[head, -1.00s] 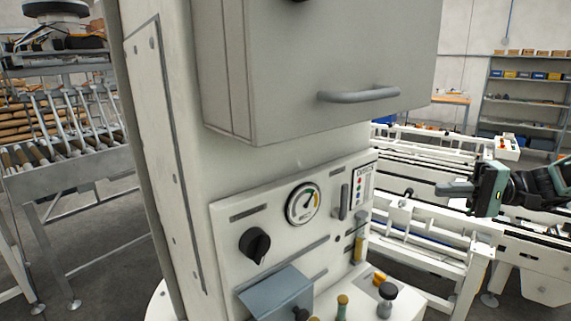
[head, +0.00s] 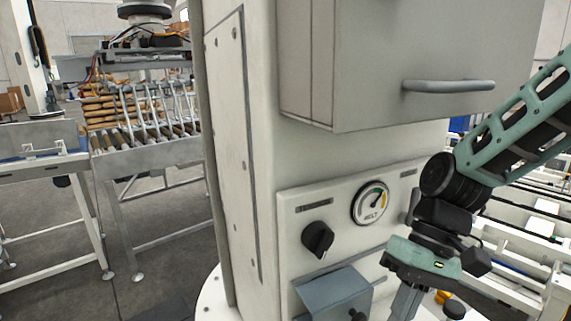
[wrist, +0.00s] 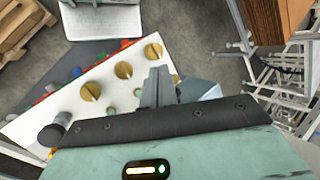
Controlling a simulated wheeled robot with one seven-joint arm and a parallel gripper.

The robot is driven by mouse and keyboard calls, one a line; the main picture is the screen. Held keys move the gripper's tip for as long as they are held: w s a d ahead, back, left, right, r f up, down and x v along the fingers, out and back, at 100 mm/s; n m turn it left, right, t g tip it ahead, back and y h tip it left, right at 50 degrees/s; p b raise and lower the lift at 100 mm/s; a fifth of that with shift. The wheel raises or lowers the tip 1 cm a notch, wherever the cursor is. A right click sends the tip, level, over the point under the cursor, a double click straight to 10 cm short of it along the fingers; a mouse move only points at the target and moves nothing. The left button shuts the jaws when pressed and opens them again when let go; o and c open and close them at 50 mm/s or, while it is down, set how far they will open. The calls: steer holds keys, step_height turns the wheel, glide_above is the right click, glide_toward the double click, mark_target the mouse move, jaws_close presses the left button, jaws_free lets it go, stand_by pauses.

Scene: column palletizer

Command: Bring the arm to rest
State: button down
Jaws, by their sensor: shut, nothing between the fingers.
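My gripper (head: 402,306) hangs in front of the right part of the machine column's control panel (head: 290,225) in the head view, fingers pointing down. Its fingertips are cut off by the lower edge there. In the wrist view, my gripper's fingers (wrist: 160,72) are together with nothing between them. They are over a white panel (wrist: 70,108) with several brass-coloured knobs (wrist: 123,70). My green forearm comes in from the right and hides part of the panel.
The column holds a cabinet with a grey handle (head: 448,86), a gauge (head: 371,203), a black rotary knob (head: 318,239) and a blue-grey box (head: 332,292) close to my gripper. A roller conveyor (head: 150,150) stands left. Open floor (head: 165,265) lies between them.

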steer(key=s+a+n+t+h+b, duration=0.1)
steer(key=s+a+n+t+h, duration=0.3)
steer(key=s, duration=0.6)
steer(key=shift+s+a+f+n, duration=0.25)
steer(key=shift+a+f+n, duration=0.25)
steer(key=shift+a, duration=0.1)
